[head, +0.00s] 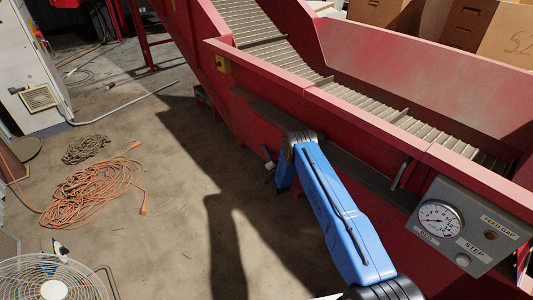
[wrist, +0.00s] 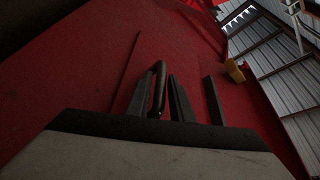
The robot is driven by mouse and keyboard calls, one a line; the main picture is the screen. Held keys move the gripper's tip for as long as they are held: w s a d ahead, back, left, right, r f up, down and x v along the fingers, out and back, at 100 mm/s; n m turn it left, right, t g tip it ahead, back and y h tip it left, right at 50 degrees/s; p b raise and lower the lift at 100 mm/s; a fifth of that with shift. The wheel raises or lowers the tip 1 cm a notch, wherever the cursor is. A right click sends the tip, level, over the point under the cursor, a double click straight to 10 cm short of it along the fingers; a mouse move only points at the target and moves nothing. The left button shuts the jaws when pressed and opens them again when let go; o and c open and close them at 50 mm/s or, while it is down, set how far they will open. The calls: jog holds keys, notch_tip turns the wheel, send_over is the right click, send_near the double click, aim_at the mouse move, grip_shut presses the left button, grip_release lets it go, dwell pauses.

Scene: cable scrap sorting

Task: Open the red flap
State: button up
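A dark bar handle (wrist: 158,85) stands out from a red panel (wrist: 95,85) in the wrist view. A thin straight seam runs up the panel left of the handle; I take this panel as the red flap, and it looks closed. My gripper (wrist: 162,76) is at the handle, with one dark finger on each side of it. The fingers look apart, with a gap on the right side; contact on the left is unclear. In the head view my blue arm reaches down along the red conveyor's side, and hides the handle and flap.
The red conveyor (head: 355,125) fills the right. A grey gauge panel (head: 468,228) and a second dark handle (head: 400,175) are on its side. An orange cable coil (head: 95,190), a chain (head: 85,148) and a white fan (head: 50,280) lie left. The floor between is clear.

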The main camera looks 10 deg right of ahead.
grip_shut()
jog(key=shift+a, duration=0.1)
jog(key=s+a+r+m+g, duration=0.2)
jog(key=s+a+r+m, duration=0.1)
jog(key=a+r+m, duration=0.2)
jog(key=s+a+r+m+g+h, duration=0.1)
jog(key=s+a+r+m+g, duration=0.1)
jog(key=a+r+m, duration=0.3)
jog(key=shift+s+a+r+m, duration=0.3)
jog(key=shift+s+a+r, duration=0.55)
jog(key=shift+r, duration=0.75)
jog(key=shift+d, duration=0.1)
